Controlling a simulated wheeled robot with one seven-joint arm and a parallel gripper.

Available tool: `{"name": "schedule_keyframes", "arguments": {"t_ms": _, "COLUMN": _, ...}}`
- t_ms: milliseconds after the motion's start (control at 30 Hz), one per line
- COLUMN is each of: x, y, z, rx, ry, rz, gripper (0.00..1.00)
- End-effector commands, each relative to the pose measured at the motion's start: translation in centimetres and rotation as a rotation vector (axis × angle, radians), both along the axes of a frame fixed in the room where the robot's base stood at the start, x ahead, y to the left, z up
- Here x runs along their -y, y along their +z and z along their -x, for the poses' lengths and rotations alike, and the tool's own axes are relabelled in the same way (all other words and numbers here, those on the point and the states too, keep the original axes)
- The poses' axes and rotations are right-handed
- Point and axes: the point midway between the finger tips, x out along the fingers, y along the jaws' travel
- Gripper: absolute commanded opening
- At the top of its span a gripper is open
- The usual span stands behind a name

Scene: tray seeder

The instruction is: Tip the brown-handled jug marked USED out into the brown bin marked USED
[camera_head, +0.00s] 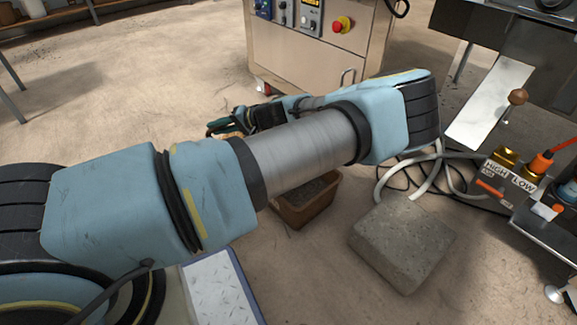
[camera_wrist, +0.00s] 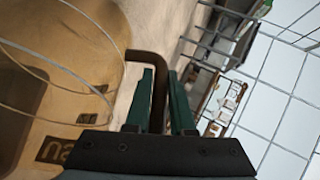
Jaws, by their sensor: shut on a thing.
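In the wrist view my gripper (camera_wrist: 160,95) is shut on the brown handle (camera_wrist: 158,65) of the clear jug (camera_wrist: 50,95). The jug fills the left side, with curved rim lines and a brown label partly readable near the bottom. I cannot tell how much it holds. The room looks strongly tilted in this view. In the head view my gripper (camera_head: 225,126) is beyond my forearm, and the jug is mostly hidden there. The brown bin (camera_head: 292,215) stands on the floor below my forearm, partly covered by it, with dark material inside. Its marking is not visible.
A grey block (camera_head: 403,240) lies on the floor right of the bin, with white hoses and black cables (camera_head: 410,180) behind it. A beige control cabinet (camera_head: 315,60) stands at the back. A machine with HIGH and LOW labels (camera_head: 510,175) is at right. Floor is open at upper left.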

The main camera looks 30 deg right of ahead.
Motion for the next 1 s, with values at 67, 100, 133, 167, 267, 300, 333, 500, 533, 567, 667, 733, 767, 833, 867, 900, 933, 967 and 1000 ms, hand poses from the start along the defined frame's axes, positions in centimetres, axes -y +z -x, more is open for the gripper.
{"name": "schedule_keyframes", "arguments": {"t_ms": 67, "x": -1.1, "y": 0.0, "z": -0.4, "rx": -0.022, "ry": 0.007, "rz": 0.06, "gripper": 0.0}}
{"name": "schedule_keyframes", "arguments": {"t_ms": 100, "x": -1.4, "y": 0.3, "z": -0.5, "rx": -0.031, "ry": 0.006, "rz": 0.08, "gripper": 0.0}}
{"name": "schedule_keyframes", "arguments": {"t_ms": 133, "x": -1.6, "y": 0.4, "z": -0.6, "rx": -0.036, "ry": 0.006, "rz": 0.096, "gripper": 0.0}}
{"name": "schedule_keyframes", "arguments": {"t_ms": 167, "x": -1.8, "y": 0.4, "z": -0.6, "rx": -0.042, "ry": 0.006, "rz": 0.112, "gripper": 0.0}}
{"name": "schedule_keyframes", "arguments": {"t_ms": 267, "x": -2.5, "y": 0.4, "z": -0.9, "rx": -0.064, "ry": 0.008, "rz": 0.169, "gripper": 0.0}}
{"name": "schedule_keyframes", "arguments": {"t_ms": 300, "x": -2.8, "y": 0.4, "z": -1.0, "rx": -0.072, "ry": 0.009, "rz": 0.191, "gripper": 0.0}}
{"name": "schedule_keyframes", "arguments": {"t_ms": 333, "x": -3.0, "y": 0.5, "z": -1.1, "rx": -0.078, "ry": 0.008, "rz": 0.21, "gripper": 0.0}}
{"name": "schedule_keyframes", "arguments": {"t_ms": 500, "x": -4.2, "y": 0.2, "z": -1.5, "rx": -0.119, "ry": 0.011, "rz": 0.318, "gripper": 0.0}}
{"name": "schedule_keyframes", "arguments": {"t_ms": 533, "x": -4.3, "y": 0.2, "z": -1.5, "rx": -0.126, "ry": 0.011, "rz": 0.338, "gripper": 0.0}}
{"name": "schedule_keyframes", "arguments": {"t_ms": 567, "x": -4.5, "y": 0.1, "z": -1.6, "rx": -0.131, "ry": 0.012, "rz": 0.355, "gripper": 0.0}}
{"name": "schedule_keyframes", "arguments": {"t_ms": 667, "x": -5.0, "y": -0.1, "z": -1.8, "rx": -0.152, "ry": 0.012, "rz": 0.409, "gripper": 0.0}}
{"name": "schedule_keyframes", "arguments": {"t_ms": 733, "x": -5.4, "y": -0.4, "z": -1.9, "rx": -0.165, "ry": 0.014, "rz": 0.442, "gripper": 0.0}}
{"name": "schedule_keyframes", "arguments": {"t_ms": 767, "x": -5.5, "y": -0.4, "z": -2.0, "rx": -0.17, "ry": 0.013, "rz": 0.456, "gripper": 0.0}}
{"name": "schedule_keyframes", "arguments": {"t_ms": 833, "x": -5.8, "y": -0.4, "z": -2.1, "rx": -0.181, "ry": 0.013, "rz": 0.491, "gripper": 0.0}}
{"name": "schedule_keyframes", "arguments": {"t_ms": 867, "x": -6.0, "y": -1.0, "z": -2.2, "rx": -0.186, "ry": 0.013, "rz": 0.5, "gripper": 0.0}}
{"name": "schedule_keyframes", "arguments": {"t_ms": 900, "x": -6.3, "y": -1.3, "z": -2.2, "rx": -0.192, "ry": 0.014, "rz": 0.516, "gripper": 0.0}}
{"name": "schedule_keyframes", "arguments": {"t_ms": 933, "x": -6.4, "y": -1.4, "z": -2.3, "rx": -0.197, "ry": 0.014, "rz": 0.529, "gripper": 0.0}}
{"name": "schedule_keyframes", "arguments": {"t_ms": 967, "x": -6.6, "y": -1.6, "z": -2.4, "rx": -0.2, "ry": 0.014, "rz": 0.542, "gripper": 0.0}}
{"name": "schedule_keyframes", "arguments": {"t_ms": 1000, "x": -6.7, "y": -1.7, "z": -2.5, "rx": -0.205, "ry": 0.014, "rz": 0.557, "gripper": 0.0}}
